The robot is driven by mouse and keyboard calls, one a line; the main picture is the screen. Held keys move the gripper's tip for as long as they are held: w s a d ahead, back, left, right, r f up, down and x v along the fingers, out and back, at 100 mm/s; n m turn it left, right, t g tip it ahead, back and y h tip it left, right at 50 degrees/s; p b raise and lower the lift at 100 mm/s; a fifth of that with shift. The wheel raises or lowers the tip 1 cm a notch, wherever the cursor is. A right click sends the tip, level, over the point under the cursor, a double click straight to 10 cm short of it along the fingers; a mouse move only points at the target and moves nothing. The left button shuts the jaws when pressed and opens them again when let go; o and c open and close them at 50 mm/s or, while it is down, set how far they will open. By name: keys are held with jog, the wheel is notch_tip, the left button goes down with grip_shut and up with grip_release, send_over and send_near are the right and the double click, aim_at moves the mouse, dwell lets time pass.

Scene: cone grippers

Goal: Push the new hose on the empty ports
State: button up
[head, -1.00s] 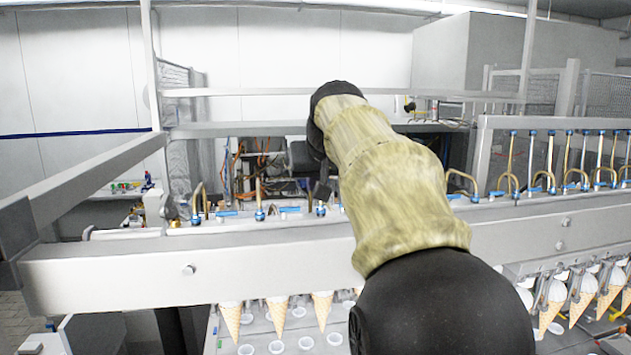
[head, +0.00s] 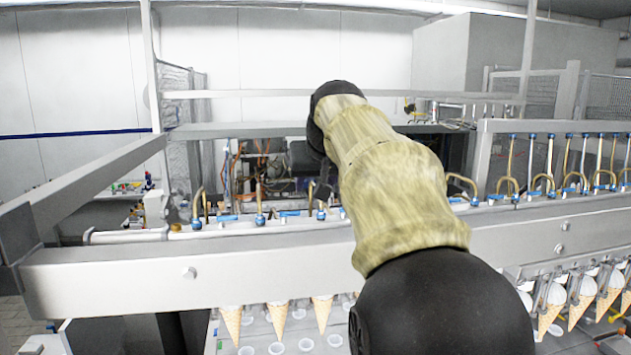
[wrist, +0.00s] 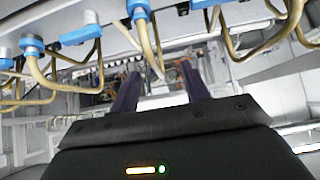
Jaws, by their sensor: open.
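My gripper (wrist: 160,76) is open in the wrist view, its two dark fingers apart. A bent tan hose (wrist: 148,44) on a blue fitting (wrist: 138,9) hangs down in the picture toward the gap between the fingers; I cannot tell whether it is between them. More tan hoses (wrist: 45,80) sit on blue fittings (wrist: 32,44) to the left. In the head view, looped hoses (head: 507,185) line the rail at right, and blue ports (head: 260,219) line it at left. Which ports are empty and which hose is new is unclear. My arm hides part of the row.
A long metal beam (head: 120,282) crosses in front of the ports. Ice cream cones (head: 277,316) hang below it. A cabinet with tangled wiring (head: 262,165) stands behind. The hoses crowd close around my gripper.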

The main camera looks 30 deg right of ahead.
jog(key=shift+r+p, duration=1.8)
jog(key=shift+r, duration=0.3)
